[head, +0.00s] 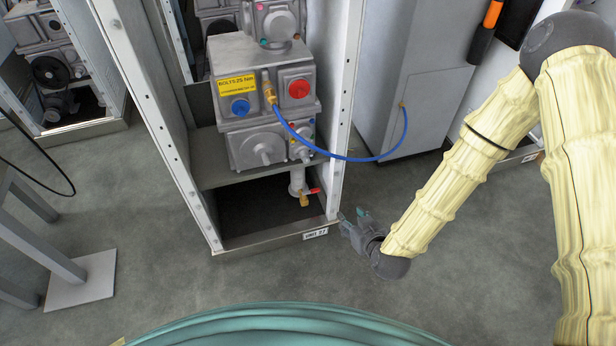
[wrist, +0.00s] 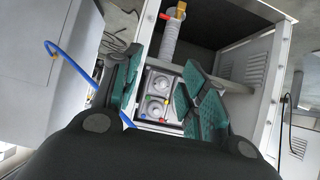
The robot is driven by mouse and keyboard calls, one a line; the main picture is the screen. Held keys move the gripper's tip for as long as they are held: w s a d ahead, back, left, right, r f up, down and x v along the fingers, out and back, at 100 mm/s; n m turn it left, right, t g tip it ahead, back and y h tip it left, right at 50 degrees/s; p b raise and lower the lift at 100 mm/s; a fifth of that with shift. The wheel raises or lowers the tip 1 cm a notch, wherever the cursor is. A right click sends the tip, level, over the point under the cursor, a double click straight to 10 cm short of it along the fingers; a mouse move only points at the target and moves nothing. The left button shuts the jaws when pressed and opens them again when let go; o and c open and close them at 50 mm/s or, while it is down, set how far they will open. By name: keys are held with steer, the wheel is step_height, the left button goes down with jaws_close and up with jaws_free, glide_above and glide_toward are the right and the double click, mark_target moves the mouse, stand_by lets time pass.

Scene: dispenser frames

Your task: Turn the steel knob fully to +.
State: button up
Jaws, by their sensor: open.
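A grey metal knob (head: 265,155) sticks out of the lower front of the dispenser unit in the head view. A smaller grey knob (head: 303,153) sits to its right on a narrow face with coloured dots. The wrist view shows two round grey knobs, one (wrist: 160,83) above the other (wrist: 155,108), between my fingers in the picture. I cannot tell which is the steel knob, and no + mark is legible. My gripper (head: 351,214) is open and empty, low at the right of the frame's front post, apart from the knobs. It also shows in the wrist view (wrist: 158,82).
Red (head: 299,88) and blue (head: 239,106) knobs sit above. A blue hose (head: 370,159) loops from the unit to a grey cabinet (head: 425,110) at right. White posts (head: 340,120) flank the unit. A red-handled valve (head: 313,191) is below. Floor in front is clear.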

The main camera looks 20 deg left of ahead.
mark_target(307, 161)
steer(key=w+a+n+t+y+b, duration=0.1)
steer(key=w+a+t+b, duration=0.1)
steer(key=w+a+b, duration=0.3)
steer(key=w+a+f+n+t+y+b, duration=0.1)
steer(key=w+a+t+b, duration=0.1)
steer(key=w+a+b, duration=0.4)
steer(key=w+a+f+n+t+y+b, duration=0.1)
steer(key=w+a+b, duration=0.5)
steer(key=b, duration=0.5)
steer(key=shift+w+a+f+t+y, duration=0.15)
steer(key=shift+w+a+t+y, duration=0.1)
steer(key=shift+a+t+y, duration=0.25)
steer(key=shift+w+a+b, duration=0.4)
steer(key=shift+w+b, duration=0.05)
steer(key=shift+w, duration=0.05)
jaws_close()
